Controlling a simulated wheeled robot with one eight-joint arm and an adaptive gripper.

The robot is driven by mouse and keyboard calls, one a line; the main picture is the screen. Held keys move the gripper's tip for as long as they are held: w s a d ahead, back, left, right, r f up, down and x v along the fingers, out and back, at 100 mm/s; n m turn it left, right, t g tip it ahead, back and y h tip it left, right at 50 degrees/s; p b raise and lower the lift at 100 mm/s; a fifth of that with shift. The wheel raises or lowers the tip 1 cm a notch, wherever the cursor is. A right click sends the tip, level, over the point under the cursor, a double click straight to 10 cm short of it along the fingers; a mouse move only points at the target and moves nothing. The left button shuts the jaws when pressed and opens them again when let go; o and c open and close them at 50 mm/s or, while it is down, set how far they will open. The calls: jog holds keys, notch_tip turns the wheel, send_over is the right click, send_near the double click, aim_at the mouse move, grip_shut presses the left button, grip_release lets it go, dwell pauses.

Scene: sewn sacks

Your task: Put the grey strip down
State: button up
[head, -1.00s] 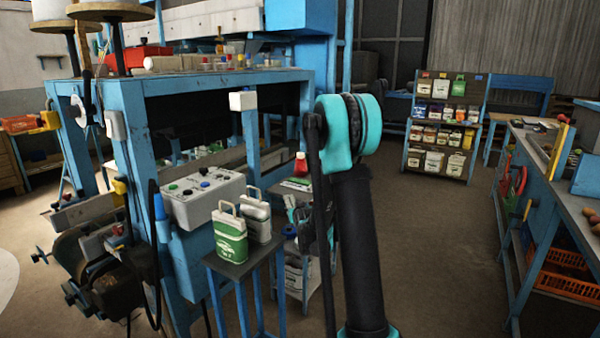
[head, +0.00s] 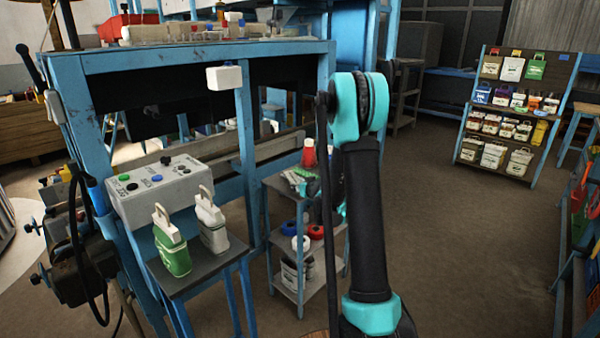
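I cannot make out a grey strip in the head view. My arm (head: 365,210) stands upright right of centre, with teal joints and a black link. It hides what is behind it. Dark and teal parts (head: 338,190) show just left of the black link and may belong to my wrist or gripper. The fingers do not show clearly, so I cannot tell whether they are open or hold anything.
A blue-framed machine (head: 200,62) fills the left. A small stand (head: 205,270) holds a green-white bag and a white bag. A blue shelf cart (head: 318,262) stands behind my arm. A display rack (head: 515,118) is at the right. The floor (head: 450,240) between is clear.

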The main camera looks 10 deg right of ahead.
aim_at(294, 178)
jog(key=shift+w+d+r+n+g+y, duration=0.1)
jog(key=shift+w+d+n+g+y, duration=0.05)
jog(key=shift+w+n+y, duration=0.35)
jog(key=shift+w+d+r+n+g+y, duration=0.1)
jog(key=shift+w+n+g+y, duration=0.05)
jog(key=shift+w+n+y, duration=0.3)
jog(key=r+n+y, duration=0.1)
jog(key=w+r+n+g+y, duration=0.1)
jog(key=r+y, duration=0.1)
jog(key=shift+w+a+r+n+g, duration=0.2)
jog(key=shift+r+n+g, duration=0.05)
jog(key=shift+n+g, duration=0.1)
jog(key=shift+r+n+y, duration=0.3)
jog(key=shift+r+y, duration=0.05)
jog(key=shift+f, duration=3.35)
jog(key=shift+f, duration=0.45)
jog(key=o, duration=1.2)
jog(key=shift+c, duration=0.2)
